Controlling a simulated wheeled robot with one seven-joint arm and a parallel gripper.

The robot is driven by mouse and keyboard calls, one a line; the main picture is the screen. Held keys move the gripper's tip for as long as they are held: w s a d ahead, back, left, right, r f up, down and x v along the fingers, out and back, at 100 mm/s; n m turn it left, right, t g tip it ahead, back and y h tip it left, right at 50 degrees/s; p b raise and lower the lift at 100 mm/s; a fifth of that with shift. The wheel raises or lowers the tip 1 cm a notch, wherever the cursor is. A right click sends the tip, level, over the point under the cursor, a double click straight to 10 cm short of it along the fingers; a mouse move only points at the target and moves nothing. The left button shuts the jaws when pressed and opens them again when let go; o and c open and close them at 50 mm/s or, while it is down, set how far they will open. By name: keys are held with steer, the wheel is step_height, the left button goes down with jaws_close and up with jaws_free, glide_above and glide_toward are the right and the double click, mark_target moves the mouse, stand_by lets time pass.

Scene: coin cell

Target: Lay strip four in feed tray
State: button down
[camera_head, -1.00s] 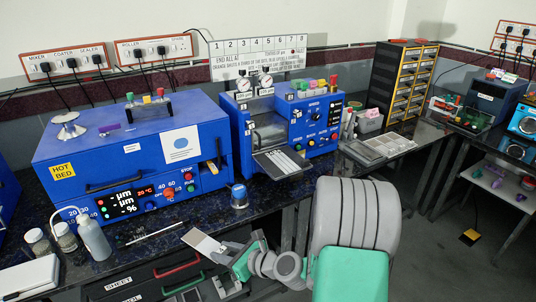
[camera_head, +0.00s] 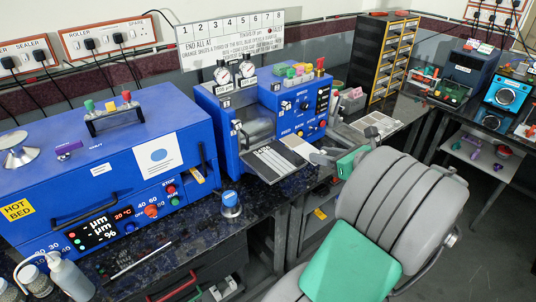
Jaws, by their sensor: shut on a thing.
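The dark feed tray (camera_head: 247,163) sticks out from the front of the blue roller machine (camera_head: 285,118). Several narrow pale strips (camera_head: 270,163) lie side by side in it. My gripper (camera_head: 317,157) is at the tray's right side and is shut on a pale flat strip (camera_head: 299,148). The strip points up and left towards the tray's right edge, overlapping it in the picture. I cannot tell whether it touches the tray or hovers above it. The fingertips are small, and my grey and green arm covers the area to their lower right.
The blue hot bed (camera_head: 90,165) stands left, with a blue-capped jar (camera_head: 231,204) beside it. A metal rod (camera_head: 140,260) lies on the dark bench. A light compartment tray (camera_head: 377,125) and a drawer cabinet (camera_head: 385,55) stand behind my arm.

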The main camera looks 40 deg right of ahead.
steer(key=x, duration=1)
steer(key=shift+s+a+f, duration=0.1)
steer(key=shift+a, duration=0.25)
glide_above(288, 171)
steer(key=f, duration=0.6)
steer(key=shift+w+a+f+p, duration=0.1)
steer(key=shift+w+f+p, duration=0.1)
steer(key=shift+p, duration=0.2)
step_height(288, 171, down, 2)
steer(key=shift+s+f, duration=0.1)
steer(key=shift+f, duration=0.15)
steer(key=shift+f, duration=0.1)
steer(key=c, duration=1.5)
jaws_free()
steer(key=shift+f, duration=0.15)
steer(key=o, duration=0.5)
steer(key=shift+c, duration=0.2)
